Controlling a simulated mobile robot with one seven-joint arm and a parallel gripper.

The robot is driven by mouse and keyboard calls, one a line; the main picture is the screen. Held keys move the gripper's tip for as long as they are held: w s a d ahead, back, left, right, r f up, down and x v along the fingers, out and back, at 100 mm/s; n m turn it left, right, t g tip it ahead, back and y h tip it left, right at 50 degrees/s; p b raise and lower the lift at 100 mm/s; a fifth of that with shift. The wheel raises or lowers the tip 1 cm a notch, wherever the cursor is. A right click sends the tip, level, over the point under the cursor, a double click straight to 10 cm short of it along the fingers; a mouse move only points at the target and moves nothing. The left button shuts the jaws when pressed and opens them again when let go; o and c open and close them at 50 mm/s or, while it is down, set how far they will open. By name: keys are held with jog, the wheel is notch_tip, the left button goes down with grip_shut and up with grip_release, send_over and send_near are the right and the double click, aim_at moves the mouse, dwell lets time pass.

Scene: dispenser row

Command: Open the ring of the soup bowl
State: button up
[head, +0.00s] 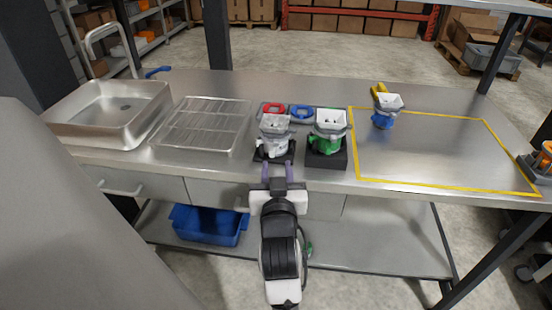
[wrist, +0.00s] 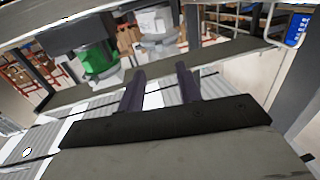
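I cannot make out a soup bowl by name. A white dispenser-like device with a square grey top (head: 273,138) stands on a black block near the counter's front edge. A green one (head: 328,134) stands on a black block to its right. My gripper (head: 278,168) is in front of the white device, at the counter edge, with its two purple fingers apart and nothing between them. In the wrist view my gripper (wrist: 160,72) also shows parted fingers, with the white device (wrist: 156,24) beyond them and the green one (wrist: 98,58) to the left. Any contact is unclear.
A red ring-shaped piece (head: 272,109) and a blue one (head: 302,114) lie behind the devices. A blue device (head: 384,119) stands in a yellow-outlined area (head: 440,187). A wire rack (head: 200,126) and a sink (head: 110,108) are left. An orange item (head: 545,158) is far right.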

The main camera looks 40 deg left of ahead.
aim_at(276, 144)
jog(key=p+x, duration=0.3)
jog(key=x, duration=0.4)
jog(key=shift+w+a+r, duration=0.1)
jog(key=shift+a+r, duration=0.05)
jog(key=shift+w+a, duration=0.35)
jog(key=shift+w, duration=0.05)
grip_shut()
